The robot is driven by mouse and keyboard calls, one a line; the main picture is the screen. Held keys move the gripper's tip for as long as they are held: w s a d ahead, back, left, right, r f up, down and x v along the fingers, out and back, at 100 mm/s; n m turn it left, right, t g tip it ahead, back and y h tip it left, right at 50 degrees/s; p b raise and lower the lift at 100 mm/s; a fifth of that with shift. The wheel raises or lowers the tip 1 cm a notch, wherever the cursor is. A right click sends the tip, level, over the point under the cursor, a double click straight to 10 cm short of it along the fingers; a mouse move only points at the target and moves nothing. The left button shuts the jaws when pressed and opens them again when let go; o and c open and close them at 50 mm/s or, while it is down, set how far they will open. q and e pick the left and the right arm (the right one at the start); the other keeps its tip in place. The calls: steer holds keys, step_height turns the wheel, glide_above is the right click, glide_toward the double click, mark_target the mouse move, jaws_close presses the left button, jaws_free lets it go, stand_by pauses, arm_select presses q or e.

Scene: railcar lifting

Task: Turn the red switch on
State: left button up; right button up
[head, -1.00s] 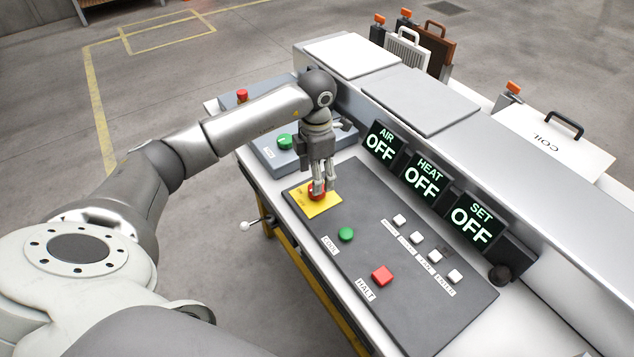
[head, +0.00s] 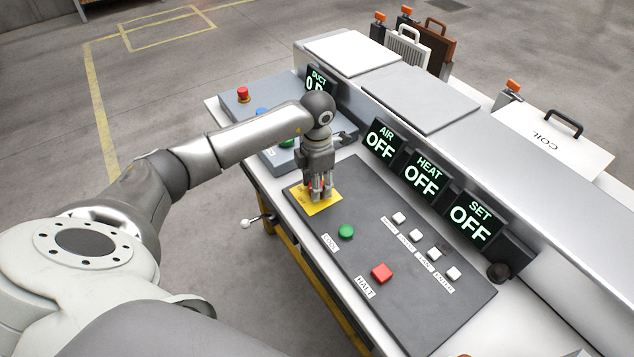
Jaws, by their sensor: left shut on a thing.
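The red switch (head: 312,184) sits on a yellow plate (head: 326,203) at the far left corner of the dark control panel (head: 345,268). Only slivers of its red show between my fingers. My left gripper (head: 317,193) points down over the yellow plate and is shut on the red switch, hiding most of it. The displays for AIR (head: 380,141), HEAT (head: 422,176) and SET (head: 470,218) all read OFF. My right gripper is not in view.
A second panel at the back left has a red knob (head: 243,93). A duct display (head: 318,82) is partly hidden by my arm.

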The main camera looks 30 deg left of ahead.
arm_select(q)
steer(key=shift+f+m+b, duration=0.15)
steer(key=shift+m+b, duration=1.05)
steer(key=m+b, duration=0.2)
steer(key=m, duration=0.1)
steer(key=shift+w+b, duration=0.1)
steer(key=shift+b, duration=0.3)
steer(key=m+b, duration=0.2)
steer(key=m, duration=0.2)
steer(key=shift+m+b, duration=0.7)
steer(key=shift+m, duration=0.4)
steer(key=shift+r+m, duration=0.25)
steer(key=shift+m, duration=0.05)
steer(key=o, duration=1)
